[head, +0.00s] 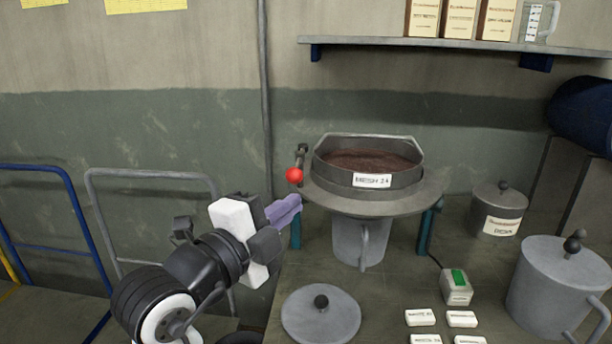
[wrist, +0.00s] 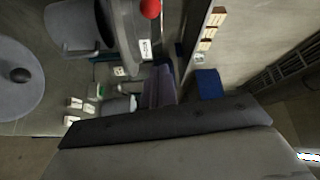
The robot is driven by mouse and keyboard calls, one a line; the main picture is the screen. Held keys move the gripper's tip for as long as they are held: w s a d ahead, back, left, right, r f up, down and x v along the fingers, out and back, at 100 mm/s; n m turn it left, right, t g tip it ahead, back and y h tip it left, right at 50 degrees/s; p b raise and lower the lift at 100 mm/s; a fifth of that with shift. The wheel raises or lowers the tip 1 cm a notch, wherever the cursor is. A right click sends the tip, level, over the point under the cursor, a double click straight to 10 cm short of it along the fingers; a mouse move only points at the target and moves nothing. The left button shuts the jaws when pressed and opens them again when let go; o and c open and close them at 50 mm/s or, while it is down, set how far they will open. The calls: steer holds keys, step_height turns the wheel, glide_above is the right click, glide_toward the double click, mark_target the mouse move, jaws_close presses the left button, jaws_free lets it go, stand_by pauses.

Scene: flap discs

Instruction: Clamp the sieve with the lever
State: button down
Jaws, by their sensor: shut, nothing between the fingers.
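The sieve (head: 372,177) is a round grey metal pan with a white label, holding dark brown grains. It sits on a round grey plate (head: 415,203) on teal legs. The lever (head: 299,160) stands at the plate's left edge and ends in a red ball knob (head: 294,175). The red knob also shows at the top of the wrist view (wrist: 150,8). My gripper (head: 296,208) is shut and empty, with purple fingers, below and slightly left of the knob and apart from it in the head view. In the wrist view the fingers (wrist: 160,85) are partly hidden.
A grey jug (head: 362,243) stands under the plate. A round lid (head: 320,315) lies in front on the bench. A small box with a green button (head: 457,287), several white labels and two lidded pots (head: 558,285) are at right. A shelf (head: 460,45) hangs above.

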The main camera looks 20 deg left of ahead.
steer(key=w+a+p, duration=0.1)
steer(key=w+p, duration=0.3)
steer(key=w, duration=0.5)
steer(key=shift+w+a+p, duration=0.15)
steer(key=shift+a+p, duration=0.1)
steer(key=shift+p, duration=0.15)
steer(key=shift+f, duration=0.1)
stand_by(0.3)
